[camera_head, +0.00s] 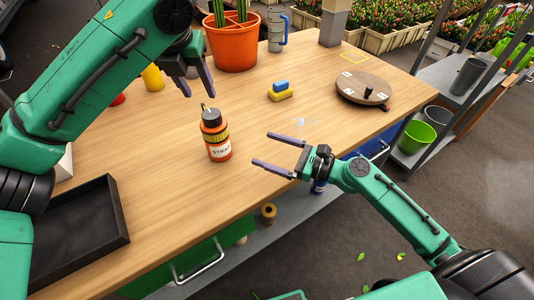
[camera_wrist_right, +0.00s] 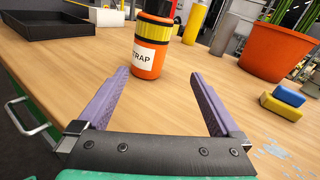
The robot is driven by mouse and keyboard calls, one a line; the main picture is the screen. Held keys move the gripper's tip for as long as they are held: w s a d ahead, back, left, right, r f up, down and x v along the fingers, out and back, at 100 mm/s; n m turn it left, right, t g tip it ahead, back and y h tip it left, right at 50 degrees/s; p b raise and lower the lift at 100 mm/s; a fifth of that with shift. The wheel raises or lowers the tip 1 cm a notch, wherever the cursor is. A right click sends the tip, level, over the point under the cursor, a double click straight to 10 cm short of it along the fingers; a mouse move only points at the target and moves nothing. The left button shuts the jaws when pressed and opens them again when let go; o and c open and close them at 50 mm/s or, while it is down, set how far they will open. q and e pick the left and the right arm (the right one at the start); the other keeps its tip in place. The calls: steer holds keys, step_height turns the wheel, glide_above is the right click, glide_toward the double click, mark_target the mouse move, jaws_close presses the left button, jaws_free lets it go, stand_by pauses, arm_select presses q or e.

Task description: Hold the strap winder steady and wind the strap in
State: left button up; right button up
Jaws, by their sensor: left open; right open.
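The strap winder (camera_head: 217,143) is an orange and black upright cylinder with a yellow band and a label reading "STRAP". It stands on the wooden table (camera_head: 160,200), with a small crank-like piece on its black top. My left gripper (camera_head: 199,88) is open and empty, above and behind the winder. My right gripper (camera_head: 262,151) is open and empty, to the right of the winder and apart from it. In the right wrist view the winder (camera_wrist_right: 150,45) stands ahead, beyond the open fingers (camera_wrist_right: 160,100); its top is cut off there.
A black tray (camera_head: 120,240) lies at the front left. A yellow and blue sponge (camera_head: 280,94), a round wooden turntable (camera_head: 350,88), an orange pot (camera_head: 232,50) and a grey jug (camera_head: 276,30) stand farther back. Table around the winder is clear.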

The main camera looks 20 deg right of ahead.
mark_target(218, 138)
steer(key=shift+s+a+m+y, duration=0.4)
steer(key=shift+s+a+m, duration=0.15)
steer(key=shift+a+m, duration=0.1)
steer(key=shift+a, duration=0.25)
steer(key=x, duration=1.4)
steer(key=shift+w+f, duration=0.1)
steer(key=shift+w, duration=0.05)
steer(key=c, duration=1.5)
steer(key=shift+c, duration=0.2)
